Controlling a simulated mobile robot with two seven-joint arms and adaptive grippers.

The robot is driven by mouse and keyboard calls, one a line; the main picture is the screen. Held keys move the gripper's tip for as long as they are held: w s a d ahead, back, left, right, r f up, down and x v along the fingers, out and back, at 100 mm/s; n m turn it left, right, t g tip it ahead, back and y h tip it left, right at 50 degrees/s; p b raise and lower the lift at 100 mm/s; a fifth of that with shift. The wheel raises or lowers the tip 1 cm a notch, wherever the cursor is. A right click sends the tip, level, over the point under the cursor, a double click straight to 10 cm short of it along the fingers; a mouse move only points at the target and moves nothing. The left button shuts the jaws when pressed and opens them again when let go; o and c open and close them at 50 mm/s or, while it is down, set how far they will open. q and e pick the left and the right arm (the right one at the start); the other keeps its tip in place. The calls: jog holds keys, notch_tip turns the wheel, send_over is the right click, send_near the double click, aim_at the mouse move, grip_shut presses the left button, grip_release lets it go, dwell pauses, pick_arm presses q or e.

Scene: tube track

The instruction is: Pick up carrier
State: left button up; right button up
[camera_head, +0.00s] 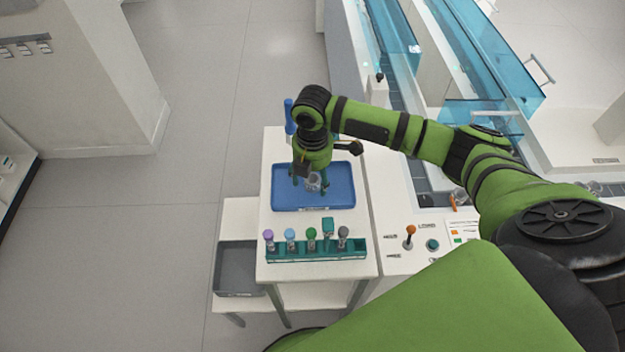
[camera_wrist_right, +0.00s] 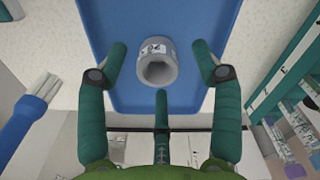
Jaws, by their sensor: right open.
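The carrier (camera_head: 313,183) is a small grey hollow cylinder on the blue tray (camera_head: 341,192). In the right wrist view the carrier (camera_wrist_right: 157,62) shows its round opening and a label with dark print. My right gripper (camera_head: 309,181) hangs over the tray, right at the carrier. In the right wrist view its green fingers (camera_wrist_right: 160,70) are open, with one on each side of the carrier and a third below it, and gaps show around it. My left gripper is not in view.
A teal rack (camera_head: 316,251) with several colour-capped tubes stands at the table's front. A blue-handled brush (camera_head: 289,117) is behind the tray. A grey bin (camera_head: 238,270) sits lower left. A panel with an orange lever (camera_head: 410,233) is on the right.

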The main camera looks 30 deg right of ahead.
jog(key=shift+w+f, duration=0.15)
jog(key=shift+f, duration=0.6)
jog(key=c, duration=0.9)
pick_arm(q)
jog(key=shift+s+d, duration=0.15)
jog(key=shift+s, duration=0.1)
pick_arm(e)
jog(key=shift+c, duration=0.3)
jog(key=shift+r, duration=0.15)
jog(key=shift+d+r, duration=0.1)
jog(key=shift+r, duration=0.5)
notch_tip(320, 180, up, 3)
jog(key=shift+d+f+b, duration=0.1)
jog(key=shift+b, duration=0.3)
pick_arm(q)
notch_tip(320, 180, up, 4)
jog(key=p, duration=0.5)
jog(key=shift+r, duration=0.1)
pick_arm(e)
jog(key=s+d+r, duration=0.3)
jog(key=d+r, duration=0.8)
jog(key=shift+s+r, duration=0.2)
jog(key=shift+r, duration=0.2)
